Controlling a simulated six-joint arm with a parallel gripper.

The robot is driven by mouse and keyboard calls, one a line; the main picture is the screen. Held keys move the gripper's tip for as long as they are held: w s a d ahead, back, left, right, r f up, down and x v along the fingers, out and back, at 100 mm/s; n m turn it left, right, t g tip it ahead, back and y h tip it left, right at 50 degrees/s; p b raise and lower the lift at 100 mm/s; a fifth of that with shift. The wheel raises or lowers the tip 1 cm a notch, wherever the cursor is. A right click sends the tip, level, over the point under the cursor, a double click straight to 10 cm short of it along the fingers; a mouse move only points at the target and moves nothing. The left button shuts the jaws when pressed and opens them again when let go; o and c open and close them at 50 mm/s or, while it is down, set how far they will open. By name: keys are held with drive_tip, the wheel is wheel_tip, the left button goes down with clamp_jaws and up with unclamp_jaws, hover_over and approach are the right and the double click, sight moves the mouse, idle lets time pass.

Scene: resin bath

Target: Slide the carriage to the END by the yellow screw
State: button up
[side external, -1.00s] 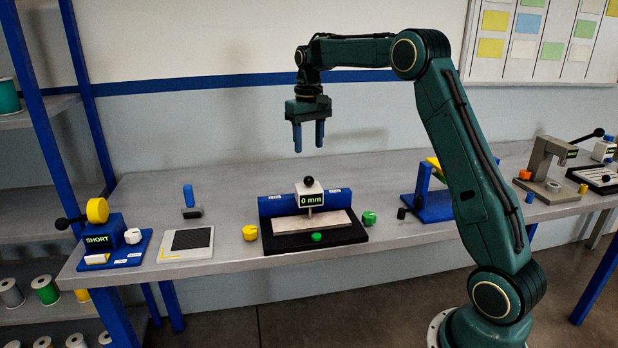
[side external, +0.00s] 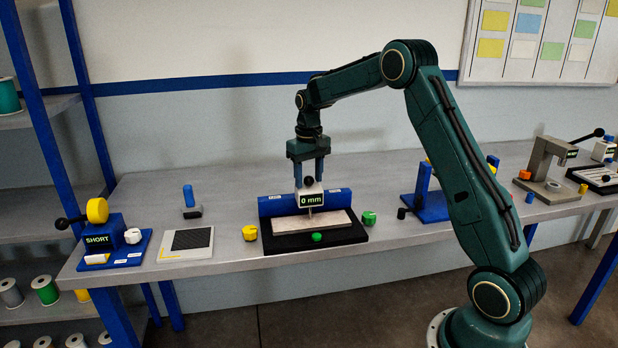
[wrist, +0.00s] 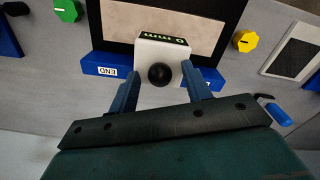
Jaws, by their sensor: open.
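The carriage (side external: 310,199) is a white block reading "0 mm" with a black ball knob (wrist: 160,75). It sits near the middle of the blue rail (side external: 336,203), behind a pale strip on a black base. My gripper (side external: 309,181) is open and lowered over the carriage. In the wrist view its fingers (wrist: 161,70) stand on either side of the knob; contact cannot be told. The yellow screw (side external: 250,232) is left of the base, and right in the wrist view (wrist: 245,41). A readable END label (wrist: 107,71) is on the green-screw side; the other label is partly hidden by a finger.
A green screw (side external: 369,218) stands right of the base, and another green knob (side external: 316,237) is at its front. A dark-topped plate (side external: 188,242), a blue-handled tool (side external: 190,203) and a blue SHORT fixture (side external: 108,237) lie left. A blue stand (side external: 433,205) is at right.

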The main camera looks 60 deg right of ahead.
clamp_jaws()
drive_tip(key=w+a, duration=0.6)
drive_tip(key=shift+w+a, duration=0.35)
drive_tip(key=shift+w, duration=0.05)
drive_tip(key=shift+r, duration=0.1)
drive_tip(key=shift+c, duration=0.8)
unclamp_jaws()
drive_tip(key=shift+a, duration=0.1)
drive_tip(key=shift+o, duration=0.8)
